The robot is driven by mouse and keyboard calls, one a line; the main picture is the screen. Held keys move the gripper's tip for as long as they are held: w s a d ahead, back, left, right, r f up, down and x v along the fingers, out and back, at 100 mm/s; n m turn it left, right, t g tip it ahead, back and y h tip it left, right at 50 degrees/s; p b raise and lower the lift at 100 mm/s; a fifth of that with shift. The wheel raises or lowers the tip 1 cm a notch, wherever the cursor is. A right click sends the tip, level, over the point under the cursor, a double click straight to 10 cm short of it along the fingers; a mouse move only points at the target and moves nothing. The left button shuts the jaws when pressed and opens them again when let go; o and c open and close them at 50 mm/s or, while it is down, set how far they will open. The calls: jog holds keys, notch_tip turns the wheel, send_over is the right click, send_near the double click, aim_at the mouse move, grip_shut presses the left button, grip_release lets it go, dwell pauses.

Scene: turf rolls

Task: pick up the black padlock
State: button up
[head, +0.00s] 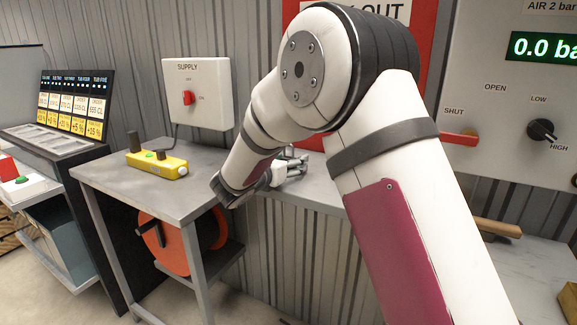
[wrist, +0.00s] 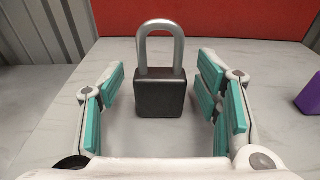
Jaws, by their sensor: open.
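The black padlock (wrist: 160,96) stands upright on a light grey surface in the wrist view, its silver shackle pointing up. My gripper (wrist: 162,95) is open, with teal-padded fingers to the left and right of the padlock. The padlock is between the finger ends, and a gap shows on each side of it. In the head view my gripper (head: 292,172) is low over the grey bench, partly behind my arm. The padlock is too hidden there to make out clearly.
A purple object (wrist: 309,97) stands right of my gripper. A red board (wrist: 230,30) rises behind the padlock. In the head view, a yellow control box (head: 157,163) lies on the left table (head: 110,178), below the supply switch box (head: 197,93).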

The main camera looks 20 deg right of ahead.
jog(key=c, duration=1.3)
jog(key=shift+r, duration=0.1)
jog(key=shift+r, duration=0.45)
jog(key=r, duration=0.1)
jog(key=r+p, duration=0.1)
jog(key=shift+s+r, duration=0.2)
jog(key=shift+r, duration=0.2)
jog(key=s+r+p, duration=0.1)
jog(key=s, duration=0.4)
jog(key=s+r+p, duration=0.1)
jog(key=s+r, duration=0.1)
jog(key=s, duration=0.3)
jog(key=s+r+p, duration=0.2)
jog(key=s, duration=0.3)
jog(key=shift+s+r, duration=0.1)
jog(key=shift+s, duration=0.2)
